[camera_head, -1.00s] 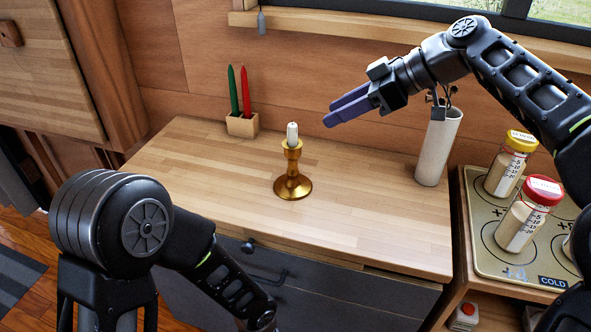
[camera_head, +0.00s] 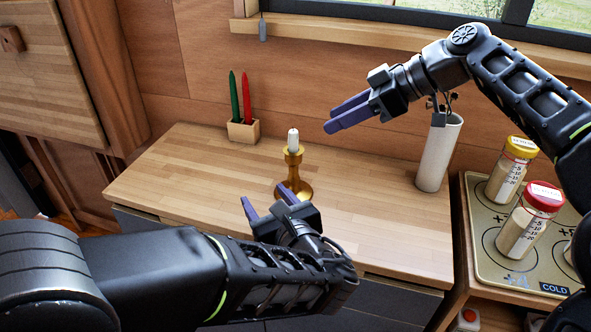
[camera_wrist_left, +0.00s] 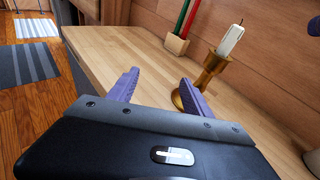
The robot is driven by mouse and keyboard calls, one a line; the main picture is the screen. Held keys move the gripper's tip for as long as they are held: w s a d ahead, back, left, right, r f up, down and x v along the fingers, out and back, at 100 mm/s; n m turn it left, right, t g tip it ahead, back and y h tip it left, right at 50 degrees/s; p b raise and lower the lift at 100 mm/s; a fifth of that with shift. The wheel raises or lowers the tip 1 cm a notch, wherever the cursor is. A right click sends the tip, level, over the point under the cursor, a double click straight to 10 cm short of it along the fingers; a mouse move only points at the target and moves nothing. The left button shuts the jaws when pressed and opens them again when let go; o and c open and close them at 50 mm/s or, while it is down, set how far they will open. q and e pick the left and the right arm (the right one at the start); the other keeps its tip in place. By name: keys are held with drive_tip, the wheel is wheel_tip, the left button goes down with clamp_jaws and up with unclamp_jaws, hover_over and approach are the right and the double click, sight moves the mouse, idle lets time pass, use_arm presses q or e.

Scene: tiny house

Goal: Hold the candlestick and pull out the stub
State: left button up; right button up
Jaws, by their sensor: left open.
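A brass candlestick (camera_head: 293,170) stands upright on the wooden counter (camera_head: 180,180), with a short white candle stub (camera_head: 293,140) in its top. My left gripper (camera_head: 263,200) is open and empty just in front of the candlestick and hides part of its base. In the left wrist view the candlestick (camera_wrist_left: 215,68) and stub (camera_wrist_left: 231,41) are beyond the right finger of my left gripper (camera_wrist_left: 158,85), not between the fingers. My right gripper (camera_head: 338,115) is up and right of the stub, apart from it. Its two fingers look spread with nothing between them.
A wooden block (camera_head: 243,131) with a green and a red candle stands at the back left of the counter. A white cylinder (camera_head: 439,155) stands at the right end. Jars (camera_head: 527,222) stand on a stove-like panel further right. The left of the counter is clear.

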sight(294, 161)
use_arm(q)
drive_tip(key=w+d+r+m+t+h, duration=0.1)
drive_tip(key=w+d+m+t+h, duration=0.1)
drive_tip(key=w+d, duration=0.1)
drive_tip(key=w+d+r+m+t+h, duration=0.1)
drive_tip(key=w+d+m+h, duration=0.1)
drive_tip(key=shift+w+r+t, duration=0.15)
drive_tip(key=shift+r+t, duration=0.15)
drive_tip(key=shift+r, duration=0.05)
drive_tip(key=shift+w+d+r+m+h, duration=0.1)
drive_tip(key=shift+w+d+m+h, duration=0.1)
drive_tip(key=shift+d+m+h, duration=0.15)
drive_tip(key=shift+w+a, duration=0.2)
drive_tip(key=shift+w, duration=1.75)
drive_tip(key=shift+w+a, duration=0.15)
drive_tip(key=shift+w, duration=1.8)
clamp_jaws()
